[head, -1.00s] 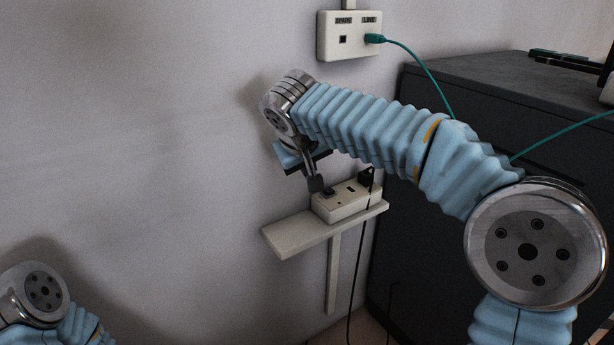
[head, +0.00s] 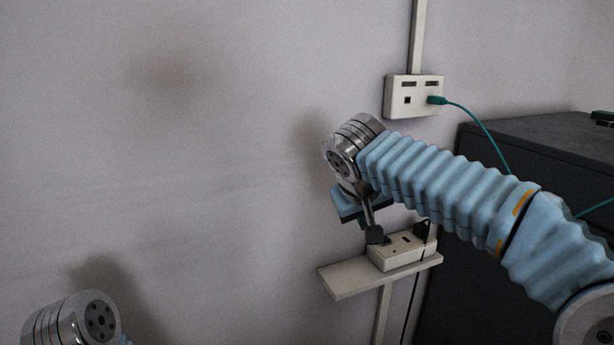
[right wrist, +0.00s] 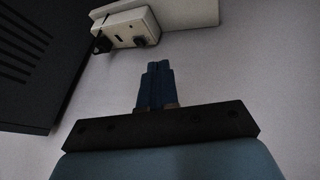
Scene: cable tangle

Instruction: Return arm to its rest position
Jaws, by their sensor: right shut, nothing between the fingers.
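My right gripper (head: 375,235) hangs at the end of the blue-sleeved right arm (head: 440,185), in front of the wall by the white socket box. Its dark fingertips overlap the left end of the box in the head view. In the right wrist view its blue fingers (right wrist: 157,85) are shut together with nothing between them, and bare wall shows between their tips and the box. The left arm shows only as a metal joint (head: 80,320) at the bottom left; its gripper is out of view.
The white socket box (head: 403,250) with a black plug (head: 421,229) stands on a small shelf (head: 345,279). A wall outlet (head: 398,98) above holds a teal cable (head: 487,133). A dark cabinet (head: 540,140) stands at right. The wall at left is clear.

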